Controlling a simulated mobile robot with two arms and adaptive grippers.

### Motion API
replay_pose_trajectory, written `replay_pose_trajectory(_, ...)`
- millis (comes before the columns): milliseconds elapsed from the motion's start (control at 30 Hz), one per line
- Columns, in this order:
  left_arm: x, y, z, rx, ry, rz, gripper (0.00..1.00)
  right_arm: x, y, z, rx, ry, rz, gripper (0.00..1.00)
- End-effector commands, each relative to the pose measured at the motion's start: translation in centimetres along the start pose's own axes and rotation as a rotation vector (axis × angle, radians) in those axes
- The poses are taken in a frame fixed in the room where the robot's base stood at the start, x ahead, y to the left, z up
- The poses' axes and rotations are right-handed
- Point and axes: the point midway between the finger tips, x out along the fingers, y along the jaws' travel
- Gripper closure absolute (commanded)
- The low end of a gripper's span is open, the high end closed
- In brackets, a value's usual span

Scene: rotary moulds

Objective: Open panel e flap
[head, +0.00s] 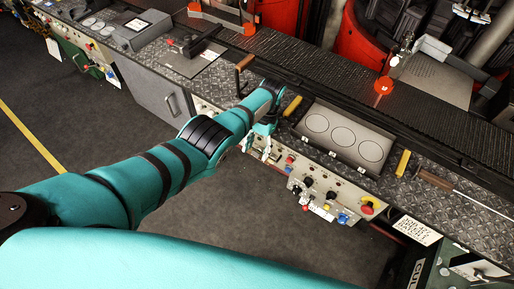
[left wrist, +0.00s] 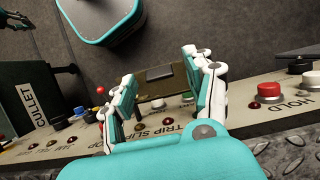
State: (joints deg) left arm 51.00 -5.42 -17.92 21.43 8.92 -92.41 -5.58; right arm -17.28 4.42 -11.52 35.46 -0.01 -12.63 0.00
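My left gripper (head: 263,150) reaches down to the front edge of the control bench, beside the sloping button panel (head: 325,195). In the left wrist view its two fingers (left wrist: 170,88) stand wide apart. A brownish flap (left wrist: 155,91) with a dark block on its upper edge shows between them, over the part of the panel by the "TRIP SLIP" lettering. The fingers look close to the flap's two sides; I cannot tell whether they touch it. In the head view the flap is hidden by the gripper.
A red button (left wrist: 269,89) sits by "HOLD", right of the fingers. The floor in front is clear.

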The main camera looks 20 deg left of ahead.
Motion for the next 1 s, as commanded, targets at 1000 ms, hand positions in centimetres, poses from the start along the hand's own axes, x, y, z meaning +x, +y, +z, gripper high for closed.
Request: replay_pose_trajectory(1000,-11.9,0.0,-0.1,0.001,-0.001,0.001,0.46,0.0,0.3,-0.1,0.0,0.003,0.003,1.0)
